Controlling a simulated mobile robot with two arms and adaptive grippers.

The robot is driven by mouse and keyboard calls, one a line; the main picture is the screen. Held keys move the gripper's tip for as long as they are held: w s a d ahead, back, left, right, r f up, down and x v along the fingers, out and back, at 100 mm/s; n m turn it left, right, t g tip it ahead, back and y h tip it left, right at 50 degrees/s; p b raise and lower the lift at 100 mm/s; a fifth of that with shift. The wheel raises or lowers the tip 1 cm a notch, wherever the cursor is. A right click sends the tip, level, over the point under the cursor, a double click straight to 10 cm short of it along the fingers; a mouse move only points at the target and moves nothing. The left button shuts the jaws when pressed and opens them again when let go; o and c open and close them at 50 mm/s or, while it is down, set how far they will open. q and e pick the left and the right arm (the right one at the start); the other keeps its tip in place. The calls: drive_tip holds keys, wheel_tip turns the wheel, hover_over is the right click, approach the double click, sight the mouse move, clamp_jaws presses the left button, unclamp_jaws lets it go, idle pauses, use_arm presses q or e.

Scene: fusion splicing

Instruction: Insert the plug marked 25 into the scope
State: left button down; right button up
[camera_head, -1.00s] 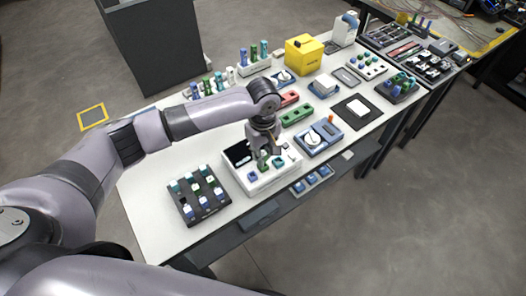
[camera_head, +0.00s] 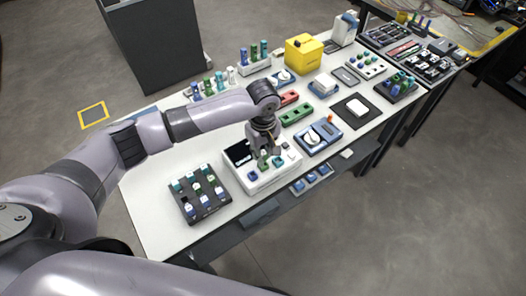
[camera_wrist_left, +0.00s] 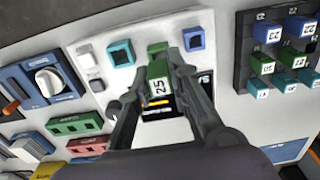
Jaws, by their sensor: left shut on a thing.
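The scope (camera_head: 262,184) is a white box with a dark screen and coloured ports. It stands near the table's front edge. My left gripper (camera_head: 264,154) is over it, fingers pointing down. In the left wrist view my left gripper (camera_wrist_left: 155,98) is shut on a green plug marked 25 (camera_wrist_left: 158,88). The plug's far end is at the scope's (camera_wrist_left: 140,37) green port, between a cyan port (camera_wrist_left: 120,52) and a blue port (camera_wrist_left: 193,38). I cannot tell how deep it sits. The fingers hide part of the screen. My right gripper is not in view.
A dark rack (camera_head: 185,212) with several blue, green and cyan plugs stands left of the scope. A blue device with a white dial (camera_head: 312,139) and red and green blocks (camera_head: 297,115) lie to the right. A yellow box (camera_head: 303,54) stands at the back.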

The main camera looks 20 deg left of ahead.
use_arm(q)
drive_tip(key=shift+f, duration=0.45)
idle(0.5)
drive_tip(key=shift+f+p, duration=0.4)
drive_tip(key=shift+f, duration=0.35)
idle(0.4)
drive_tip(key=shift+f+p, duration=0.1)
drive_tip(key=shift+p, duration=0.4)
idle(0.4)
drive_tip(key=c, duration=1.4)
unclamp_jaws()
wheel_tip(320, 180, up, 6)
drive_tip(key=p, duration=0.7)
